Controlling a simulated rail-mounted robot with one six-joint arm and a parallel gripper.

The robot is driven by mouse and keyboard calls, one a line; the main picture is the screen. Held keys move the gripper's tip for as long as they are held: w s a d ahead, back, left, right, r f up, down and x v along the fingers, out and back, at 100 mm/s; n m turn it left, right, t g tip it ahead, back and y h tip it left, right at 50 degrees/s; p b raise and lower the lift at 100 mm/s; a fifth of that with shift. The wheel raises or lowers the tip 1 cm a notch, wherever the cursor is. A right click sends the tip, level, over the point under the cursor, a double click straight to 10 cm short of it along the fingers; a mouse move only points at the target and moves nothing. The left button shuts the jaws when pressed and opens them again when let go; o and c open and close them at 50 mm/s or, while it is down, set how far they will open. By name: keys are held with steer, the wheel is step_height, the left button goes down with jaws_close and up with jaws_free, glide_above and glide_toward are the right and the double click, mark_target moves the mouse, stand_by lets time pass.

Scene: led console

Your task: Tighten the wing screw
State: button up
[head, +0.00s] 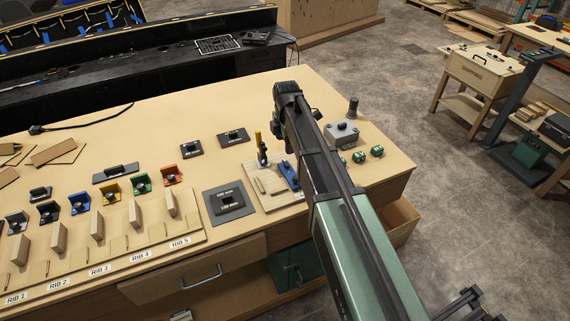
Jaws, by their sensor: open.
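No wing screw can be made out for certain. A grey block (342,133) with a dark knob on top stands on the bench right of my arm. A wooden fixture board (268,201) left of my arm carries a yellow-handled toggle clamp (261,149) and a blue clamp-like part (288,174). My gripper (290,142) is at the dark end of my arm, over the bench between the board and the grey block. It is open, with its fingertips largely hidden by my arm. No contact with anything shows.
Several small green parts (360,156) lie near the grey block. A dark plate (229,201) lies left of the board. Coloured blocks and a rib rack (100,262) fill the bench's left front. The back middle of the bench is clear. An open drawer (402,222) juts out at right.

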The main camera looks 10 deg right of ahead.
mark_target(286, 162)
step_height(286, 162, down, 9)
steer(key=b, duration=0.7)
steer(key=shift+r, duration=0.15)
steer(key=c, duration=0.9)
